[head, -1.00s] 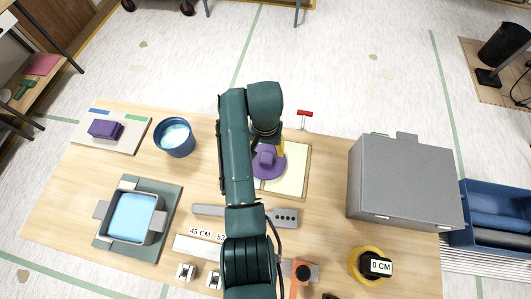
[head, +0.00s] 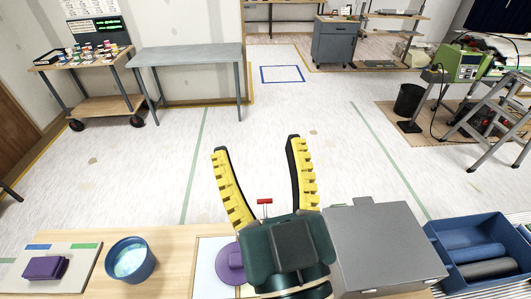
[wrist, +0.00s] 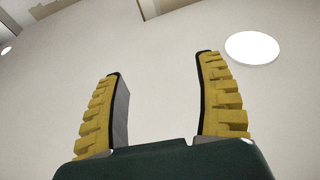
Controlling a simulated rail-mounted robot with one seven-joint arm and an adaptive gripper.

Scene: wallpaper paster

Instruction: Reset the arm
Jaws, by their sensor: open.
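My gripper (head: 258,182) points up and away in the head view, above the back edge of the wooden workbench (head: 178,255). Its two yellow ribbed fingers are spread wide with nothing between them. In the wrist view my gripper (wrist: 160,95) is also open and empty, against a pale ceiling with a round white light (wrist: 252,48). My gripper's body hides part of the bench and part of a purple round thing (head: 229,262) on a pale board (head: 206,249).
On the bench are a blue bucket (head: 131,260), a purple block (head: 45,268) on a board at the left, and a grey box (head: 385,245) at the right. A blue bin (head: 490,245) with rolls stands beyond the box. Open floor (head: 330,150) lies behind the bench.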

